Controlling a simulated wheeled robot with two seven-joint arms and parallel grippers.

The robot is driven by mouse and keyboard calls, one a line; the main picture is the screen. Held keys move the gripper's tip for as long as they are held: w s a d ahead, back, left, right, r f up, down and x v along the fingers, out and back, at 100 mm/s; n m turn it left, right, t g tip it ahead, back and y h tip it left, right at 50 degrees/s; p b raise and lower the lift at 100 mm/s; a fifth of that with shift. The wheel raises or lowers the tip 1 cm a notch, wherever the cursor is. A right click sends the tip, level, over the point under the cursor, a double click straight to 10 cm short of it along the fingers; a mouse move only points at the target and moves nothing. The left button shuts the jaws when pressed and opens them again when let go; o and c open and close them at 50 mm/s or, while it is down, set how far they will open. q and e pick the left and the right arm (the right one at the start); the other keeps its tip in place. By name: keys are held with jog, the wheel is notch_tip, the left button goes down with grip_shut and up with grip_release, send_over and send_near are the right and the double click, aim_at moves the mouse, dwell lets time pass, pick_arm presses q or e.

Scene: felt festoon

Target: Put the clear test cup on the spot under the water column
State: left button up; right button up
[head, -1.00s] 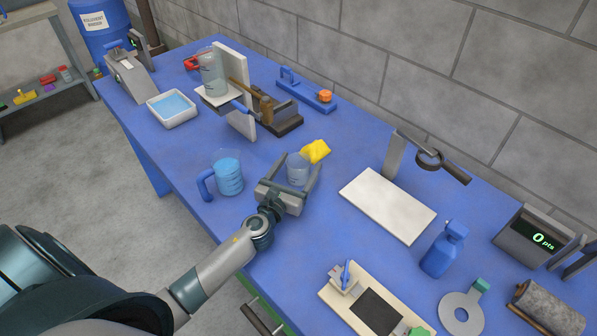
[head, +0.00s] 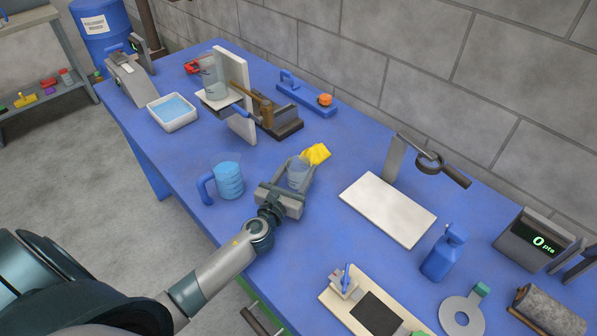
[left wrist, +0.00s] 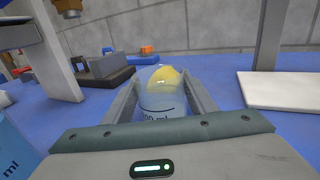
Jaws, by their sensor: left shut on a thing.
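The clear test cup (head: 297,174) stands upright between the fingers of my left gripper (head: 301,172), which is shut on it. In the left wrist view the cup (left wrist: 161,98) shows a printed ml mark, with a finger on each side. Whether its base touches the table is hard to tell. The water column (head: 213,78) is a clear cylinder standing above a white shelf (head: 215,100) on an upright white board (head: 238,70) at the back left. The spot under it is hard to make out. My right gripper is not in view.
A blue-handled jug of blue liquid (head: 229,181) stands left of my left gripper. A yellow cloth (head: 316,153) lies behind the cup. A white tray of water (head: 172,111) is at the back left. A white panel with a lens stand (head: 388,208) is to the right.

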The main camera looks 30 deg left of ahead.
pick_arm(q)
notch_tip(320, 180, up, 4)
jog(key=shift+r+p, duration=0.25)
jog(key=shift+p, duration=0.35)
jog(key=s+d+r, duration=0.2)
jog(key=d+r, duration=0.4)
jog(key=d, duration=0.5)
jog(key=shift+s+d+r+b, duration=0.15)
jog(key=shift+s+r+b, duration=0.05)
jog(key=shift+s+b, duration=0.2)
jog(key=s+r+h+b, duration=0.1)
jog(key=s+b, duration=0.1)
jog(key=s, duration=1.4)
jog(key=shift+s+a+m+b, duration=0.2)
jog(key=shift+a+m+b, duration=0.1)
jog(key=shift+a+b, duration=0.1)
